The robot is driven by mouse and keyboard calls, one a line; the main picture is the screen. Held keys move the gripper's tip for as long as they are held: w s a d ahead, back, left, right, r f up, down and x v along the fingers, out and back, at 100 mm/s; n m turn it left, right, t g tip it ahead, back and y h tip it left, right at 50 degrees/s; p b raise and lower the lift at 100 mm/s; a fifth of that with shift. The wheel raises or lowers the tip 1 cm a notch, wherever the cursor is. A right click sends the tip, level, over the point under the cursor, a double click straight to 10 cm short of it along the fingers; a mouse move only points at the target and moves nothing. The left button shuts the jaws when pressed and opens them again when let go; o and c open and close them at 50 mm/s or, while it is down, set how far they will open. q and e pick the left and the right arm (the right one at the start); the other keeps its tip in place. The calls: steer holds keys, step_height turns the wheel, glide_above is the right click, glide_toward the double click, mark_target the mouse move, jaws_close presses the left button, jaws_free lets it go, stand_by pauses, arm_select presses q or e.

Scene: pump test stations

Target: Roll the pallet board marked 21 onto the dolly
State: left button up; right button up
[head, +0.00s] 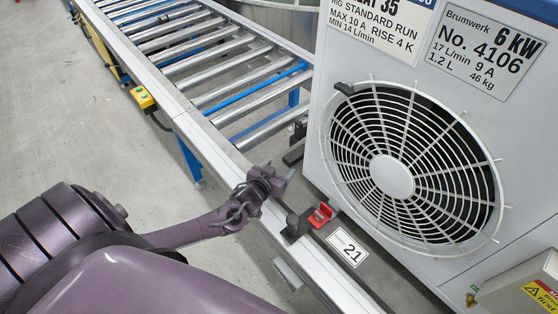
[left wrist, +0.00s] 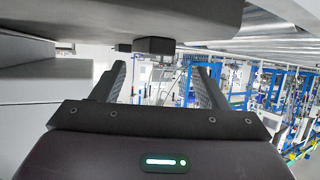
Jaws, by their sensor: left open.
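The pallet board marked 21 (head: 347,248) lies under a grey pump unit (head: 420,130), at the lower right in the head view. A black knob (head: 297,226) and a red catch (head: 321,214) sit at its left end. My left gripper (head: 276,178) is open and empty, over the conveyor's side rail, just up and left of the knob. In the left wrist view its two fingers (left wrist: 162,75) stand apart, with a dark block (left wrist: 155,45) showing beyond them. I cannot tell which part is the dolly. My right gripper is out of view.
A roller conveyor (head: 172,89) with a pale side rail (head: 150,73) and blue legs runs to the upper left. The concrete floor at left is clear. The pump unit's round fan grille faces me.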

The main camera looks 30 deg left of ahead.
mark_target(287, 161)
arm_select(q)
steer(key=shift+x, duration=1.15)
steer(key=x, duration=0.2)
steer(key=shift+w+f+b, duration=0.1)
steer(key=shift+w+b, duration=0.15)
steer(key=shift+b, duration=0.05)
steer(key=shift+w+f, duration=0.15)
steer(key=shift+w, duration=0.3)
steer(key=c, duration=0.9)
steer(key=shift+a, duration=0.1)
jaws_close()
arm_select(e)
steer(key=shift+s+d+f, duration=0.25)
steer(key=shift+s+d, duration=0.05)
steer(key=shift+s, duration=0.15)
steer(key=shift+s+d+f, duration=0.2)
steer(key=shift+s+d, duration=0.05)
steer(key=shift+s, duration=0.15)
